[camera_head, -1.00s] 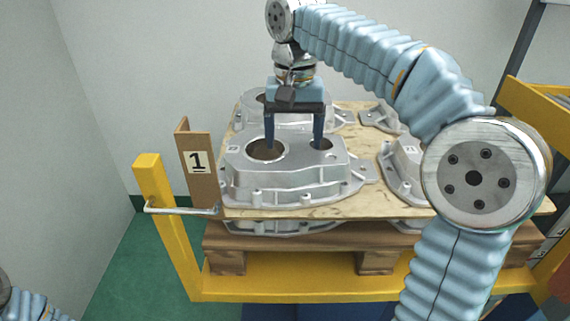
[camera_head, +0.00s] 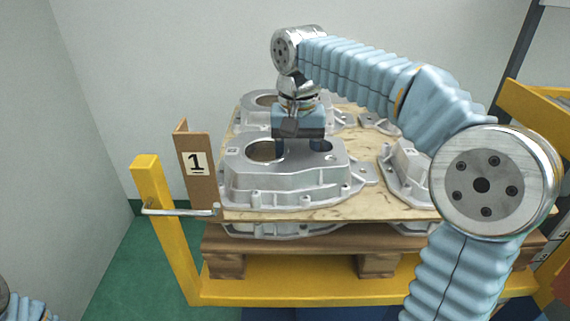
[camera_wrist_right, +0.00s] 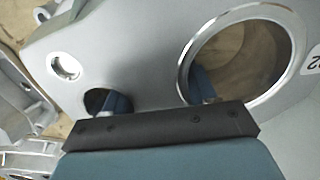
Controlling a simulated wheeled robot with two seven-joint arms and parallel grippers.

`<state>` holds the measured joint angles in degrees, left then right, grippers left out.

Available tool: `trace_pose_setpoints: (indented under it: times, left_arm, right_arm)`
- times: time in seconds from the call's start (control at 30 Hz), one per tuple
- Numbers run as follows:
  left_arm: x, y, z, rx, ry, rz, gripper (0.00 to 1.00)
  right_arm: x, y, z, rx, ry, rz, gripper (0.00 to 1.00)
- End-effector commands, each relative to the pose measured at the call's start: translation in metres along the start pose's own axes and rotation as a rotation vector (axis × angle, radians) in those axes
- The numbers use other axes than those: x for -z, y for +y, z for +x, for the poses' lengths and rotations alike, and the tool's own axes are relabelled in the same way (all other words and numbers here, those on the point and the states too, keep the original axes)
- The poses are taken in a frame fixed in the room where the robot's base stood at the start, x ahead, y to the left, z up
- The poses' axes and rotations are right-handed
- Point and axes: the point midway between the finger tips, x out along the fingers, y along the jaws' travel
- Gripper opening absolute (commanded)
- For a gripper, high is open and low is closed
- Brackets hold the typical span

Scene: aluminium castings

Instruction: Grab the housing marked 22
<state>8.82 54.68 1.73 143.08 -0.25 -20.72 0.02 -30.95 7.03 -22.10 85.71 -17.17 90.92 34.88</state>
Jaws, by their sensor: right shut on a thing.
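A grey cast housing (camera_head: 285,178) lies at the front left of the plywood sheet, with a large round opening and a smaller hole in its top. A white label on it shows in the right wrist view (camera_wrist_right: 313,64), cut off by the picture's edge; a 2 is readable. My right gripper (camera_head: 298,147) points down at this housing. One finger is in the large opening and the other in the smaller hole, shut on the wall between them, as the right wrist view shows (camera_wrist_right: 160,97). The fingertips are partly hidden. My left gripper is out of view.
Another housing (camera_head: 262,103) lies behind, with more castings at the right (camera_head: 404,165). The plywood sheet (camera_head: 380,211) rests above another layer of castings on a wooden pallet (camera_head: 310,241). A yellow post (camera_head: 160,205) and a board marked 1 (camera_head: 198,180) stand at the left.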

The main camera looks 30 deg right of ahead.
Motion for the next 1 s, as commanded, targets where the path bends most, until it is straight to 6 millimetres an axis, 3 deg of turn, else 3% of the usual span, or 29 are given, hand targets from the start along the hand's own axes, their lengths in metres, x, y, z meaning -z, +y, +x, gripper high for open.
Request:
trace_pose_setpoints:
  times: [0.03, 0.13, 0.67, 0.87, 1.0]
  left_arm:
    - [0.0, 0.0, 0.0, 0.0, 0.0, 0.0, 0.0]
    - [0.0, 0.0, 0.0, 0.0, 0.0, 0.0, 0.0]
    - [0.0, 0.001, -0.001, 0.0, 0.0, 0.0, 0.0]
    - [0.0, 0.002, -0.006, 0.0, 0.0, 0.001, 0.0]
    - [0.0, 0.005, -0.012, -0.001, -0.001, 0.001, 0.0]
  right_arm:
    - [0.0, 0.0, 0.0, 0.0, 0.0, 0.0, 0.13]
    - [0.0, 0.0, 0.0, 0.0, 0.0, 0.0, 0.0]
    - [0.0, 0.0, -0.005, 0.004, 0.004, 0.0, 0.0]
    - [0.001, 0.0, -0.024, 0.004, 0.005, 0.001, 0.0]
    - [0.001, -0.001, -0.052, 0.005, 0.005, 0.001, 0.0]
